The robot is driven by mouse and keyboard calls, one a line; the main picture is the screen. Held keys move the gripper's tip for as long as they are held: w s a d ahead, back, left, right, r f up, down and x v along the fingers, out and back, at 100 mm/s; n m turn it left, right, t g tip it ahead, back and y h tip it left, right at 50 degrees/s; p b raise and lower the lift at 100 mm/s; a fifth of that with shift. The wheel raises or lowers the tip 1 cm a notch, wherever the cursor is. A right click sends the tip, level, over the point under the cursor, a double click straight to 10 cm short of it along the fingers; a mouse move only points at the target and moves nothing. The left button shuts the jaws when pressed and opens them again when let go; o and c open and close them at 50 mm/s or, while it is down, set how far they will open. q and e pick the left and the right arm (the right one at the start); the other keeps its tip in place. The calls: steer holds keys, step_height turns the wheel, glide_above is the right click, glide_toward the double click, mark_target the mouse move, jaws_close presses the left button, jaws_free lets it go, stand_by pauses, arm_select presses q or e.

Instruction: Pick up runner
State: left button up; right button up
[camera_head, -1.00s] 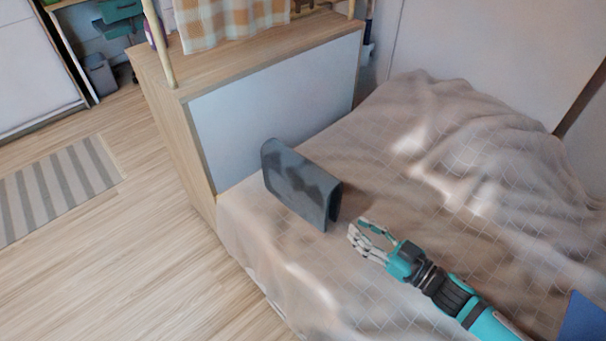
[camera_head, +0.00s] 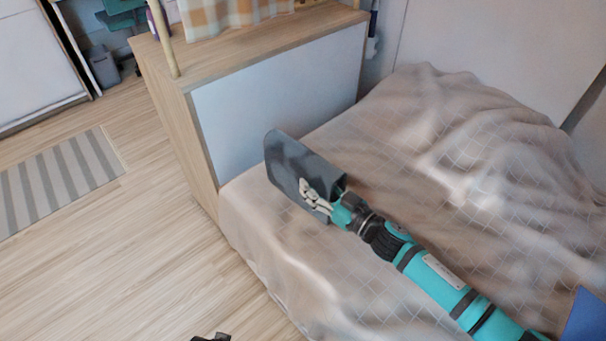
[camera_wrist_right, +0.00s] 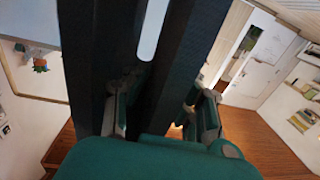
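In the right wrist view, one dark panel of the runner (camera_wrist_right: 182,60) passes between the spread fingers of the gripper (camera_wrist_right: 165,108). The fingers look open around that panel; firm contact cannot be told. A small dark part at the bottom edge of the head view may be my left gripper (camera_head: 212,338); its fingers are not clear.
The bed (camera_head: 300,262) has a rumpled beige cover, raised at the back right. A wooden cabinet (camera_head: 203,135) with a pale panel stands behind the runner. A blue item (camera_head: 585,318) lies at lower right. A striped rug (camera_head: 60,180) lies on the floor at left.

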mark_target(287, 160)
steer(key=shift+x, duration=1.05)
jaws_close()
steer(key=shift+r, duration=0.1)
